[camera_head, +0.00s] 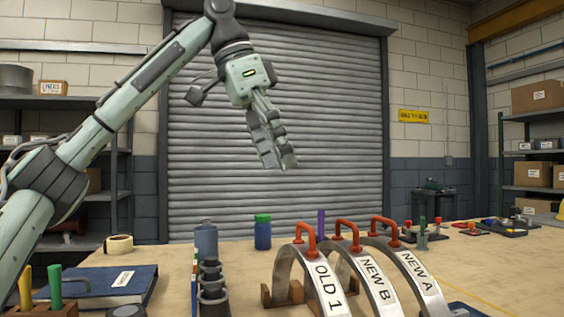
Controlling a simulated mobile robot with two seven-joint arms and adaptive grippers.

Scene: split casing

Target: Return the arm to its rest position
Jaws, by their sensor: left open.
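My left arm comes in from the left and rises high. Its left gripper (284,160) hangs in the air above the table, in front of the roller shutter, pointing down and a little right. It is open and I see nothing held in it. Below it and to the right on the table stand the arched casing halves with red handles, labelled OLD 1 (326,287), NEW B (374,281) and NEW A (416,270). The gripper is well clear of them. My right gripper is not in view.
The wooden table (160,262) carries a blue book (105,284), a tape roll (118,244), a blue bottle (206,240), a green-capped jar (263,232) and a dark stacked rack (212,287). Small parts lie at the back right. The air around the gripper is free.

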